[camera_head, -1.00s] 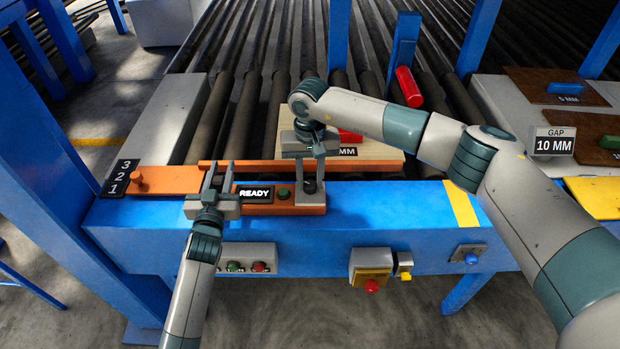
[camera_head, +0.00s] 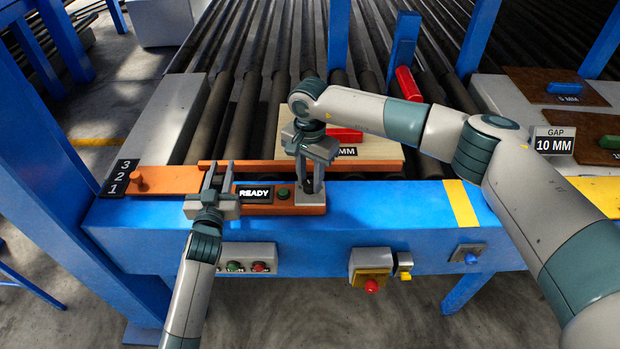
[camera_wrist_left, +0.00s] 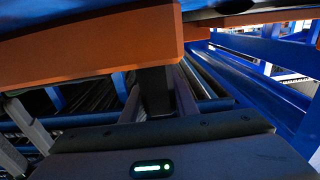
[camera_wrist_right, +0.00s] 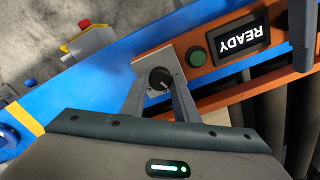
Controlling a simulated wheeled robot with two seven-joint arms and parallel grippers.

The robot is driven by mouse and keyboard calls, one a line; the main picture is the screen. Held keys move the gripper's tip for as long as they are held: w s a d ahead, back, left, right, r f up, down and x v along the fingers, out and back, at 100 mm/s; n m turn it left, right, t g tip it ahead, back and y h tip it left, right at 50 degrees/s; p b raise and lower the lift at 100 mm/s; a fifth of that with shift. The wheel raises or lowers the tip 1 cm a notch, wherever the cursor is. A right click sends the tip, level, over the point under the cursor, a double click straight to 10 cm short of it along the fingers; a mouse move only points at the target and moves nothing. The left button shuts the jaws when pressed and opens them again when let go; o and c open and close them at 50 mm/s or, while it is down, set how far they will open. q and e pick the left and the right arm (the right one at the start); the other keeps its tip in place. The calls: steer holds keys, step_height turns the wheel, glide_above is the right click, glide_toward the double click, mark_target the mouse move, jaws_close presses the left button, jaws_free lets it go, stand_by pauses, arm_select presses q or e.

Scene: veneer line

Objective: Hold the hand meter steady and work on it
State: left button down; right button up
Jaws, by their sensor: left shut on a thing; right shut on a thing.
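The hand meter (camera_head: 262,210) is an orange bar at the blue bench's edge, with a READY display (camera_head: 254,193), a green button (camera_head: 283,193) and a grey plate (camera_head: 311,198) at its right end. My left gripper (camera_head: 214,180) is shut on the meter's left end; the left wrist view shows a dark grip (camera_wrist_left: 157,92) between its fingers under the orange body. My right gripper (camera_head: 312,182) comes from above and is shut on the black knob (camera_wrist_right: 160,78) on the grey plate. Its white mark shows in the right wrist view; the fingers partly hide the knob in the head view.
An orange slide with a peg (camera_head: 137,180) and a 1-2-3 scale (camera_head: 122,177) lies left. A wooden board (camera_head: 375,150) with a red block (camera_head: 345,134) lies behind. A GAP 10 MM sign (camera_head: 553,145) stands right. Button boxes (camera_head: 248,257) hang on the bench front.

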mark_target(309, 184)
arm_select(q)
steer(key=shift+f, duration=0.15)
arm_select(e)
steer(key=shift+a+m, duration=0.1)
steer(key=shift+m, duration=2.1)
steer(key=o, duration=1.1)
steer(key=shift+c, duration=0.2)
steer(key=shift+r, duration=0.15)
step_height(309, 184, up, 12)
arm_select(q)
steer(key=c, duration=1.3)
jaws_free()
steer(key=shift+c, duration=0.2)
